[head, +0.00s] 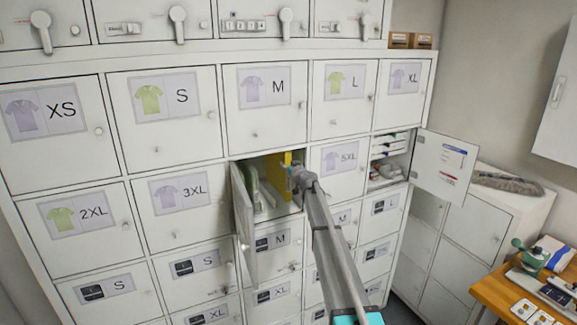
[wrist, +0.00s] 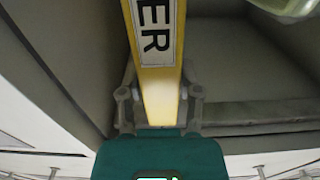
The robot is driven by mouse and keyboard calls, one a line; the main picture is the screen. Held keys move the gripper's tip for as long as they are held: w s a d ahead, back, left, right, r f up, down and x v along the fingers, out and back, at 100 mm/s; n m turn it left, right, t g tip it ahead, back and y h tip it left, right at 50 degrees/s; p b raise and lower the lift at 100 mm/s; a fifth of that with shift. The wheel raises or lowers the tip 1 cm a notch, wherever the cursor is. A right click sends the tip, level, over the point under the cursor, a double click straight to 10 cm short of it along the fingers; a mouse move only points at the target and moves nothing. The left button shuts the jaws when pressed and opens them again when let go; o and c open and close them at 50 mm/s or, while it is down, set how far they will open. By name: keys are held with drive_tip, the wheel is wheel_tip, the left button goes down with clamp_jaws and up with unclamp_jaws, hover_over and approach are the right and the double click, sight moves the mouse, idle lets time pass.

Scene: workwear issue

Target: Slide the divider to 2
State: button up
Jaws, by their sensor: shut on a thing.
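The divider (head: 285,160) is a yellow upright panel inside an open locker compartment in the middle of the wall of lockers. In the wrist view the divider (wrist: 158,80) runs up from my gripper and bears a white label whose visible letters read "ER". My gripper (head: 296,174) reaches into the compartment opening. In the wrist view its fingers (wrist: 158,98) are shut on the front edge of the divider, one on each side.
The compartment's door (head: 243,220) stands open at its left. A pale green item (head: 250,178) is inside, left of the divider. Another open door (head: 444,165) stands at the right, beside a compartment with several packs. A wooden table (head: 500,295) is at lower right.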

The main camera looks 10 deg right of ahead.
clamp_jaws()
drive_tip(key=s+a, duration=0.3)
drive_tip(key=a, duration=0.7)
drive_tip(key=o, duration=0.9)
unclamp_jaws()
drive_tip(key=shift+s+d, duration=0.1)
drive_tip(key=shift+s, duration=0.1)
drive_tip(key=v, duration=1.1)
drive_tip(key=shift+s+d, duration=0.1)
drive_tip(key=shift+s, duration=0.25)
